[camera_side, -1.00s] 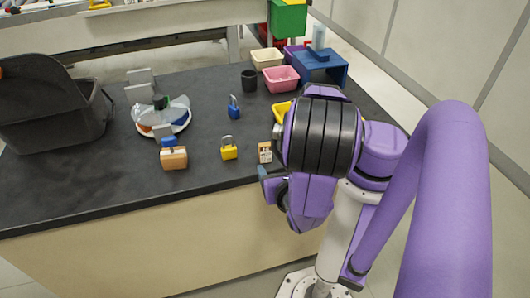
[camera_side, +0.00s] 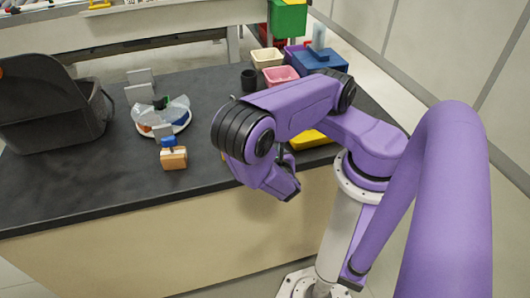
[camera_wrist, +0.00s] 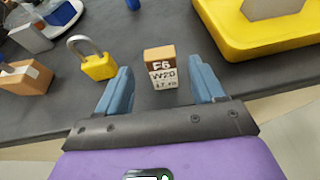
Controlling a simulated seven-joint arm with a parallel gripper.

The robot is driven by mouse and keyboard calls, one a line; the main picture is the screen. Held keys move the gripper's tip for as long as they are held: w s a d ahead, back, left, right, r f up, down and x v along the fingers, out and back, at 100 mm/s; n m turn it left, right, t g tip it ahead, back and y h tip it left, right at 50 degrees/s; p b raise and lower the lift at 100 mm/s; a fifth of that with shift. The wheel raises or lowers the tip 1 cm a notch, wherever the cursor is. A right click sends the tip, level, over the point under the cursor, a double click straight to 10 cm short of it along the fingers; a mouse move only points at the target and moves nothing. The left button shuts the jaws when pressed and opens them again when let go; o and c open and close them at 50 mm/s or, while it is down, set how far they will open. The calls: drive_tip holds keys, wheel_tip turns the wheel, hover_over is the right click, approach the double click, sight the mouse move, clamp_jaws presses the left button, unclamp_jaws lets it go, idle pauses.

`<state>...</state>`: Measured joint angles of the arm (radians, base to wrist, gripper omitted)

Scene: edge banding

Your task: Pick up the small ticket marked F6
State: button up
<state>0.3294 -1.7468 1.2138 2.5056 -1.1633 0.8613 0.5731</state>
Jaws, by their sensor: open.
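The small ticket marked F6 (camera_wrist: 161,70) stands near the table's front edge in the wrist view. In the side view my arm hides the ticket, and the fingers are hidden too.
A yellow padlock (camera_wrist: 96,62) stands left of the ticket, close to the left finger. A brown box (camera_wrist: 26,77) is further left. A yellow tray (camera_wrist: 262,30) is to the right. The dark table (camera_side: 105,190) is clear at its front left.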

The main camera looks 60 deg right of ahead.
drive_tip(key=shift+x, duration=3.05)
drive_tip(key=shift+s+d, duration=0.1)
drive_tip(key=c, duration=1)
